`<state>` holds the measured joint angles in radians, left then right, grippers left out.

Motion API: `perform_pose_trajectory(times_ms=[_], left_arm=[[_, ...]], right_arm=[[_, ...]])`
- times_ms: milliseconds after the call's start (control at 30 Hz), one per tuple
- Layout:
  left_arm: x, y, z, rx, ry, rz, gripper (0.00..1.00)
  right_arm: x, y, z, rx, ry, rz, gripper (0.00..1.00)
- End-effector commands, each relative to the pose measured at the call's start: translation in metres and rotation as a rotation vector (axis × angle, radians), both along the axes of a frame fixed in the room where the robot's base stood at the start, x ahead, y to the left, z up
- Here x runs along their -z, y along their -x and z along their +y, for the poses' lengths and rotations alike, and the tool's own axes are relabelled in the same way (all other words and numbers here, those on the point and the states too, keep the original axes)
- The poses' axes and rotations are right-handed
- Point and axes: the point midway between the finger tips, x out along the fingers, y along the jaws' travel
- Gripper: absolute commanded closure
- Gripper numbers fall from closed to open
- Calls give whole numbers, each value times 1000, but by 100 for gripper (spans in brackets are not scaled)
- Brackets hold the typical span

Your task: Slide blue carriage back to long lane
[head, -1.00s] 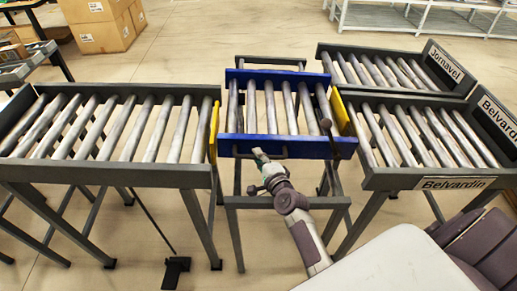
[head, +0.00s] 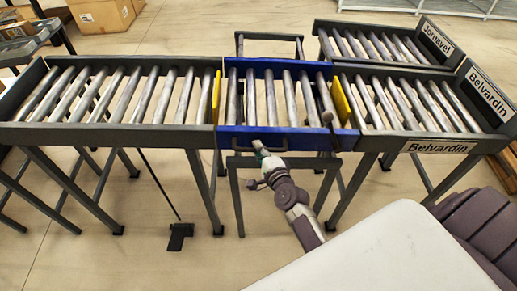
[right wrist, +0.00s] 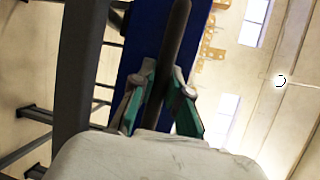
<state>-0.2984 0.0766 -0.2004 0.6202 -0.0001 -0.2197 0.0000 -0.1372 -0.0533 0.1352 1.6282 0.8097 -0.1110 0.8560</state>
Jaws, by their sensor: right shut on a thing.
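The blue carriage (head: 290,139), with several grey rollers, sits on a dark stand between two roller lanes. Its front and back edges nearly line up with the left lane (head: 95,134) and the front right lane marked Belvardin (head: 391,140). My right gripper (head: 260,148) is at the carriage's front, left of its middle. In the right wrist view, its green-edged fingers (right wrist: 163,80) are shut around a dark handle bar (right wrist: 177,35) in front of the blue panel (right wrist: 148,45). My left gripper is not in view.
Yellow plates stand at the left (head: 216,97) and right (head: 342,103) gaps beside the carriage. A dark lever knob (head: 327,117) is at its front right. Behind the Belvardin lane is a lane marked Jornavel (head: 437,40). A black pedal (head: 181,236) lies on the floor at left. Rollers look empty.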

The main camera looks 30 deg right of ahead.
Motion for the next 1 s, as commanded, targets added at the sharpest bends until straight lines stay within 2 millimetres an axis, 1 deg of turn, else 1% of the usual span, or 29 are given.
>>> perform_pose_trajectory(times_ms=[33, 67, 100, 233, 433, 500, 633, 767, 1000], left_arm=[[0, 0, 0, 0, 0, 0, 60], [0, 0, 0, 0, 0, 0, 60], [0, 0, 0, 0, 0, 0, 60], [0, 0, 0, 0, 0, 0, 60], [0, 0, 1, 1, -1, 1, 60], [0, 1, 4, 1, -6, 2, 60], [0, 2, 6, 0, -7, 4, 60], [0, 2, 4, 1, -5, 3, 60], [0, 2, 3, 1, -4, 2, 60]], right_arm=[[4, 2, 2, -4, -3, 10, 100], [5, 3, 3, -4, -3, 10, 100], [5, 3, 3, -4, -3, 10, 80], [4, 2, 2, -4, -3, 9, 59], [3, 2, 1, -3, -2, 7, 59], [3, 2, 1, -3, -2, 6, 59], [2, 8, 2, -2, -2, 7, 59], [-1, 29, 3, -2, -2, 9, 59], [-9, 81, 6, -3, -1, 10, 59]])
